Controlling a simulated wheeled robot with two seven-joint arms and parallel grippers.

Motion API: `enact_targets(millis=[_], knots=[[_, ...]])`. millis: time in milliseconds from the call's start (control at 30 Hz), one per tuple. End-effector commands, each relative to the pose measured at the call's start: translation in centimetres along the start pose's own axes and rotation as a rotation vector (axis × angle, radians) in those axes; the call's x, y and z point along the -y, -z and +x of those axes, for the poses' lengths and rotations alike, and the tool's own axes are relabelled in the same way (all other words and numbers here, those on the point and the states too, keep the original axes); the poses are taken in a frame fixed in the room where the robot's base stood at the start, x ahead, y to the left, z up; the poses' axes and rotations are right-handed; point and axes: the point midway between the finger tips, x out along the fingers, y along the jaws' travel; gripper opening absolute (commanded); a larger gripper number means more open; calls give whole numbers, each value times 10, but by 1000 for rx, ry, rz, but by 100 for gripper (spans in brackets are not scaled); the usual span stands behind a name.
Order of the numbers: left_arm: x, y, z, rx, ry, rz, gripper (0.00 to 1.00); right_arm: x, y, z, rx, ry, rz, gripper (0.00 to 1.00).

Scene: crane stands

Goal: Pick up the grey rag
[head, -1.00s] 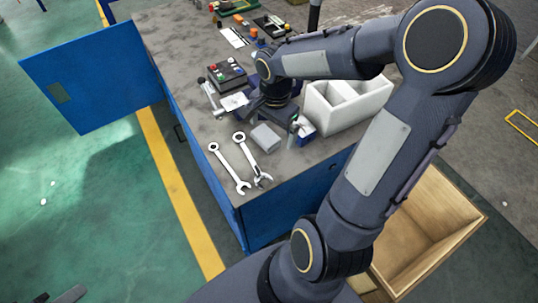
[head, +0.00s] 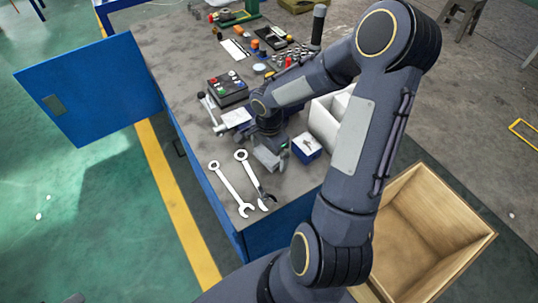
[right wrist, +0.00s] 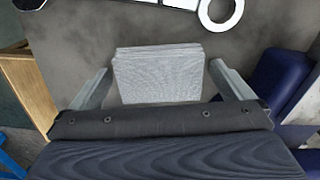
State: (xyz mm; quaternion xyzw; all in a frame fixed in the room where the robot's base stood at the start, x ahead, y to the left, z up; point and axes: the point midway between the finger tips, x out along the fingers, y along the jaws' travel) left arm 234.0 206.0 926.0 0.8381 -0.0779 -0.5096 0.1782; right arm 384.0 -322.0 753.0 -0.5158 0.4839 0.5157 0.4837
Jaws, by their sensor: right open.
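The grey rag (right wrist: 158,76) is a folded, ribbed pale grey cloth lying flat on the worktop. In the right wrist view my right gripper (right wrist: 161,72) is open, with one finger on each side of the rag and a gap at both sides. In the head view my right gripper (head: 268,154) points down over the rag near the worktop's front end and mostly hides it. A small dark piece at the bottom left edge of the head view may be part of my left gripper; its jaws cannot be made out.
Two wrenches (head: 232,188) lie left of the rag. A blue and white box (head: 306,147) and a white divided bin (head: 325,125) stand close on its right. A button box (head: 228,89) is farther back. An open wooden crate (head: 425,235) stands on the floor at right.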

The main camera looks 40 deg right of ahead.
Motion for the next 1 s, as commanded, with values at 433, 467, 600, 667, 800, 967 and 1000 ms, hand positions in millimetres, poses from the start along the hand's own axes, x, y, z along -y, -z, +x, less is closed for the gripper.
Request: enact_targets(millis=[433, 467, 600, 667, 800, 967, 1000], knots=[[0, 0, 0, 0, 0, 0, 36, 0, 0, -1, 0, 0, 0, 59], [0, 0, 0, 0, 0, 0, 36, 0, 0, -1, 0, 0, 0, 59], [0, 0, 0, 0, 0, 0, 36, 0, 0, -1, 0, 0, 0, 59], [0, 0, 0, 0, 0, 0, 36, 0, 0, -2, 0, 1, 1, 59], [-1, 1, -2, 0, 0, 0, 36, 1, 1, -12, -2, 3, 2, 59], [-2, 3, -5, 0, 0, 0, 36, 0, 0, -37, -2, 5, 1, 59], [-2, 3, -5, 0, 0, 0, 36, -7, 2, -43, -4, 4, 3, 59]])
